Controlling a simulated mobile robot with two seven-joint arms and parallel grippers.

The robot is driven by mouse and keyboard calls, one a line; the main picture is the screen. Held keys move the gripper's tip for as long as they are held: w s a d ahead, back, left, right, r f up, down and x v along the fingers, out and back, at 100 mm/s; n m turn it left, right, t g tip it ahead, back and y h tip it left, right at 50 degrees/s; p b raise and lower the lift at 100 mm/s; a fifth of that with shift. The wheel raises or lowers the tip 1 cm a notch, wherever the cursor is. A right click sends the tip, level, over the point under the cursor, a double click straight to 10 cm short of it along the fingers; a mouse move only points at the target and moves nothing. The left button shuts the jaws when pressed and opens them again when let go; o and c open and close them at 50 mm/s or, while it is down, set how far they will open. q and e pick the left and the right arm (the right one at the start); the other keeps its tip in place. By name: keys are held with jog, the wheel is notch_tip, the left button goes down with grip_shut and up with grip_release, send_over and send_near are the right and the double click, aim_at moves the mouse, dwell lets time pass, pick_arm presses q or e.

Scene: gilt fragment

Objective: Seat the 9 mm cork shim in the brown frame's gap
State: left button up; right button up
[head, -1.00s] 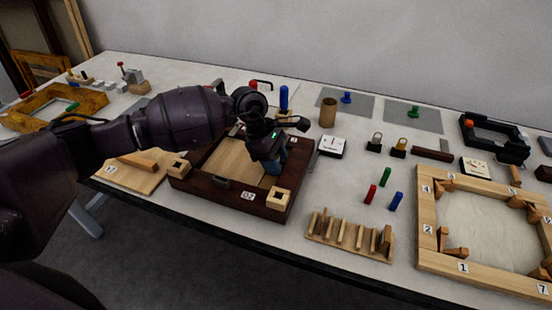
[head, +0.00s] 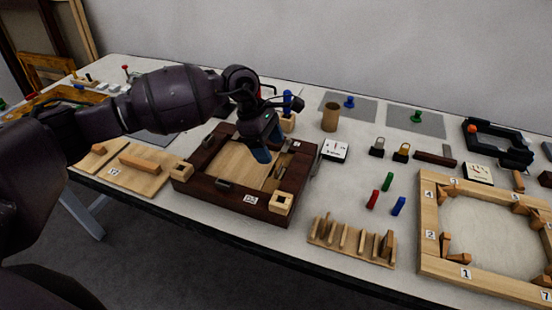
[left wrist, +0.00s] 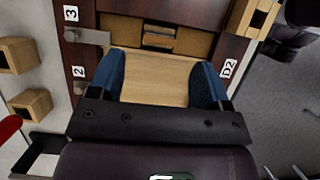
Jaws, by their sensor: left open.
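The dark brown frame (head: 212,193) lies on the table with a pale wooden panel (head: 232,162) inside it. My left gripper (head: 270,152) is above the panel, towards the frame's right side. In the left wrist view the open blue fingers (left wrist: 157,88) have the panel (left wrist: 150,65) between and beyond them, with nothing held. Beyond the panel is a cork-coloured strip (left wrist: 190,42) along the frame's inner edge (left wrist: 229,50), with a small raised piece (left wrist: 158,40) at its middle. I cannot tell whether this piece is the 9 mm shim. My right gripper is out of view.
A rack of upright wooden pieces (head: 350,240) stands at the table's front. A pale frame (head: 430,225) lies at the right. A board (head: 135,178) lies at left.

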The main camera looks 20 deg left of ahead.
pick_arm(q)
jog(key=v, duration=0.4)
jog(key=shift+r, duration=0.25)
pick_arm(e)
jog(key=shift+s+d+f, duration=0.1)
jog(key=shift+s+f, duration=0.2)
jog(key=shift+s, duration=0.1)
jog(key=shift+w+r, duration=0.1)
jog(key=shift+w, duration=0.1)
